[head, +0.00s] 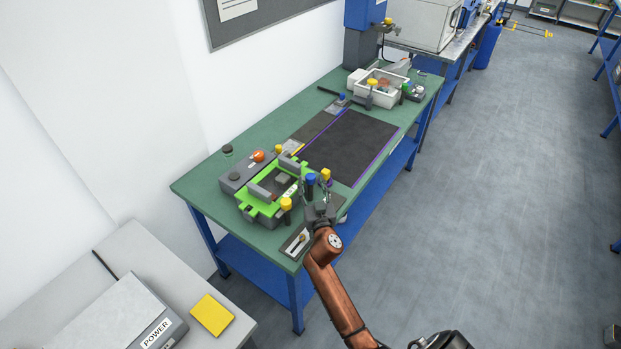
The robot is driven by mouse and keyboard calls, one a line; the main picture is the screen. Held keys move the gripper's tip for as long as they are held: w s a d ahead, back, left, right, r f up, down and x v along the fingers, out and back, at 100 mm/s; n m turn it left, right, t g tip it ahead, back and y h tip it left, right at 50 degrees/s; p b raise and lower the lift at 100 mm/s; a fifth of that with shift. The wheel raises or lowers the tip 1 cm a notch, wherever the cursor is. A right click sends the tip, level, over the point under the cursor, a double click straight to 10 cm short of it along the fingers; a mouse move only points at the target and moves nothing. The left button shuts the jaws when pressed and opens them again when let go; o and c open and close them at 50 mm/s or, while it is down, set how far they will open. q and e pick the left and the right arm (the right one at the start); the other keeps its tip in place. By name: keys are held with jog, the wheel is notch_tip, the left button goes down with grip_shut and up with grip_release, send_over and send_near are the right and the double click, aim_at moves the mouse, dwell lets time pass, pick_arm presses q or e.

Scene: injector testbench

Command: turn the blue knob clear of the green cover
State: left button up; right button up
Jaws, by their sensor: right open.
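The green cover (249,207) is a bright green frame on a grey fixture on the green bench. The blue knob (311,179) stands at the cover's right end, close to its edge. My right gripper (318,190) is open at the blue knob, with its fingers partly hiding the knob's lower part. I cannot tell whether the fingers touch the knob or whether it is between them. A yellow knob (326,174) is just right of the blue one. Another yellow knob (286,204) stands at the cover's near side. My left gripper is not in view.
A grey box with an orange button (258,156) sits behind the cover. A dark mat (349,142) lies to the right, and a white tray (366,96) stands at the bench's far end. A small slider panel (296,243) lies at the near edge.

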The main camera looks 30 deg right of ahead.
aim_at(311, 181)
jog(key=shift+x, duration=1.65)
jog(key=shift+s, duration=0.1)
jog(key=shift+c, duration=0.2)
